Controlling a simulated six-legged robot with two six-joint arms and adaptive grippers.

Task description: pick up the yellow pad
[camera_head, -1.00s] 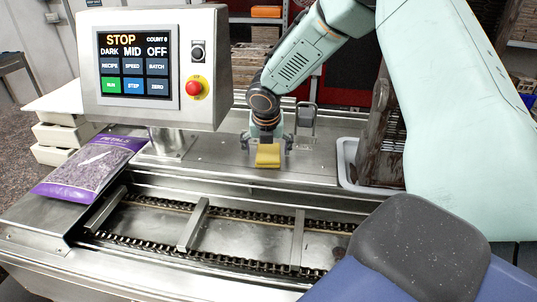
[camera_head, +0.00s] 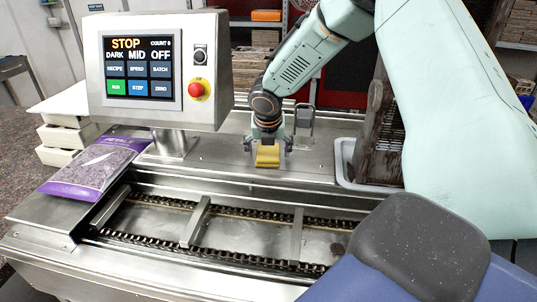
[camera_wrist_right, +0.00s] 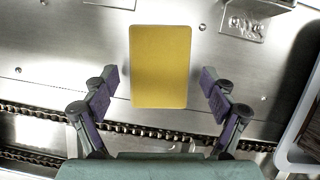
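The yellow pad (camera_head: 267,157) is on the steel deck behind the chain channel, in the middle of the head view. My right gripper (camera_head: 267,146) is right over it, with a finger to either side. In the right wrist view the pad (camera_wrist_right: 160,66) is a flat yellow rectangle with rounded corners. The open fingertips of my right gripper (camera_wrist_right: 160,82) stand left and right of it, with a gap on both sides. Part of the pad's top is hidden by the gripper in the head view. My left gripper is not in view.
A control panel (camera_head: 155,112) reading STOP stands left of the pad. A purple bag (camera_head: 90,172) lies at the deck's left end. The chain conveyor (camera_head: 240,228) runs in front. A white tray (camera_head: 346,178) with a brown mould stack (camera_head: 378,150) stands to the right.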

